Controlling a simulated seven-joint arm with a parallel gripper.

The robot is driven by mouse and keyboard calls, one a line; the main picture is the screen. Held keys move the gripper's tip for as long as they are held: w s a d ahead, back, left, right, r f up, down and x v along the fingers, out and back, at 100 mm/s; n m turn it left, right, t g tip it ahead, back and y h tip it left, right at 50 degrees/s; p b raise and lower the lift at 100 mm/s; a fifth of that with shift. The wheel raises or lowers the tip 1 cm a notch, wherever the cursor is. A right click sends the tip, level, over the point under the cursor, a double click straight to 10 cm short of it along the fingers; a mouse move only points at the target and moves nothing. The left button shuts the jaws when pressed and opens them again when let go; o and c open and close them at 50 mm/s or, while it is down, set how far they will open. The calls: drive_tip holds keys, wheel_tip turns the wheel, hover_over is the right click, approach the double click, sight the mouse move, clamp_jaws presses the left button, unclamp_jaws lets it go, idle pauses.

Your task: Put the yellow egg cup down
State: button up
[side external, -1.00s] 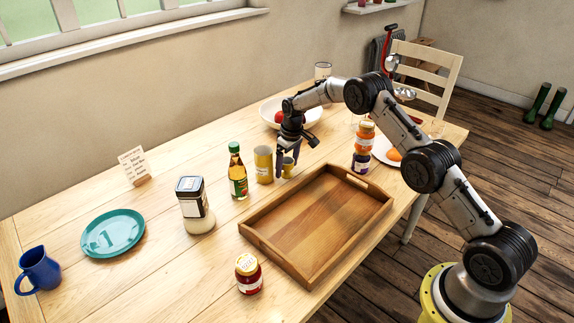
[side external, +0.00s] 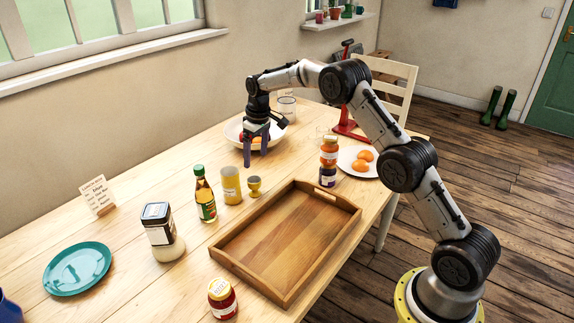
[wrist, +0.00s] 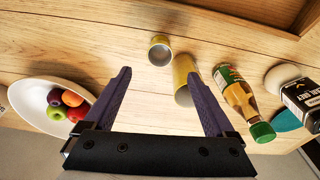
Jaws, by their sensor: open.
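The yellow egg cup (side external: 254,186) stands upright on the wooden table, between a taller yellow tumbler (side external: 231,185) and the wooden tray (side external: 240,269). In the wrist view the egg cup (wrist: 159,49) shows beyond my fingertips, its round mouth toward me, with the tumbler (wrist: 186,75) beside it. My gripper (side external: 256,158) is open and empty. It hangs above and behind the egg cup, clear of it, in front of the white fruit bowl. The wrist view shows my two fingers (wrist: 159,76) spread apart with nothing held between them.
A sauce bottle (side external: 204,197) stands left of the tumbler. The white bowl (side external: 236,135) of fruit is behind my gripper. Two stacked jars (side external: 328,160) stand near the tray's far corner. A white-labelled jar (side external: 161,233) and a red jar (side external: 222,299) are nearer. The tray is empty.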

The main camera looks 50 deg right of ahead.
drive_tip(key=s+a+r+t, duration=0.1)
drive_tip(key=s+a+r, duration=0.3)
drive_tip(key=s+r, duration=0.45)
drive_tip(key=s+a+r+t, duration=0.1)
drive_tip(key=s+a+r, duration=0.3)
drive_tip(key=s+r, duration=0.5)
drive_tip(key=s+a+t, duration=0.1)
drive_tip(key=s+a, duration=0.1)
drive_tip(key=s, duration=1)
drive_tip(key=s+a+m+t, duration=0.1)
drive_tip(key=s+a, duration=0.2)
drive_tip(key=s, duration=1)
drive_tip(key=shift+f, duration=0.35)
drive_tip(key=shift+s+f, duration=0.25)
drive_tip(key=shift+s, duration=0.1)
drive_tip(key=shift+c, duration=1.2)
